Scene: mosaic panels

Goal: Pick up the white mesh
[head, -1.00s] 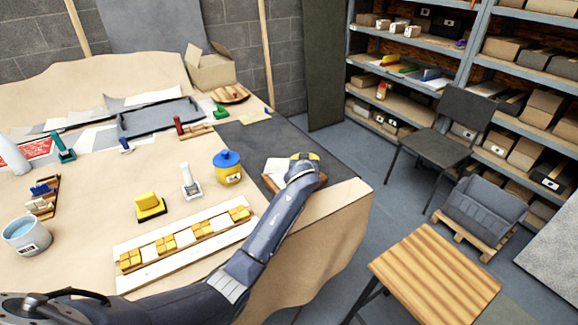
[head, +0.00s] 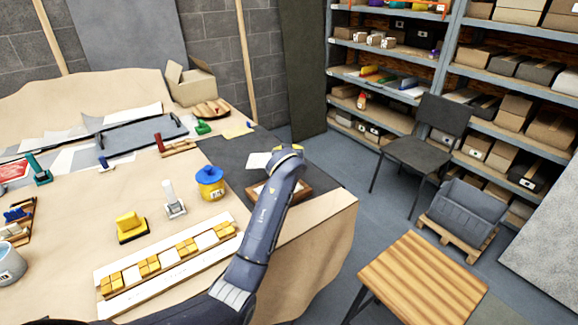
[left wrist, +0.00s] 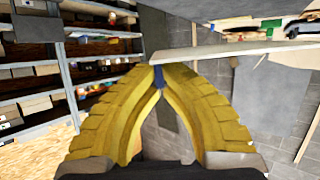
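The white mesh (head: 257,160) shows in the head view as a small pale sheet just left of my left gripper (head: 288,151). It is raised above a brown wooden frame (head: 305,192) at the right end of the table. In the left wrist view the mesh (left wrist: 235,52) is a thin, nearly edge-on white sheet running right from the yellow fingertips of the left gripper (left wrist: 158,72). The fingers close together at its edge; the exact contact is hard to see. My right gripper is in neither view.
On the table are a blue-lidded yellow pot (head: 211,184), a white-handled tool (head: 173,200), a yellow block (head: 130,228) and a white board (head: 165,262) with yellow tiles. A grey tray (head: 140,133) lies further back. A wooden stool (head: 425,280) stands right of the table.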

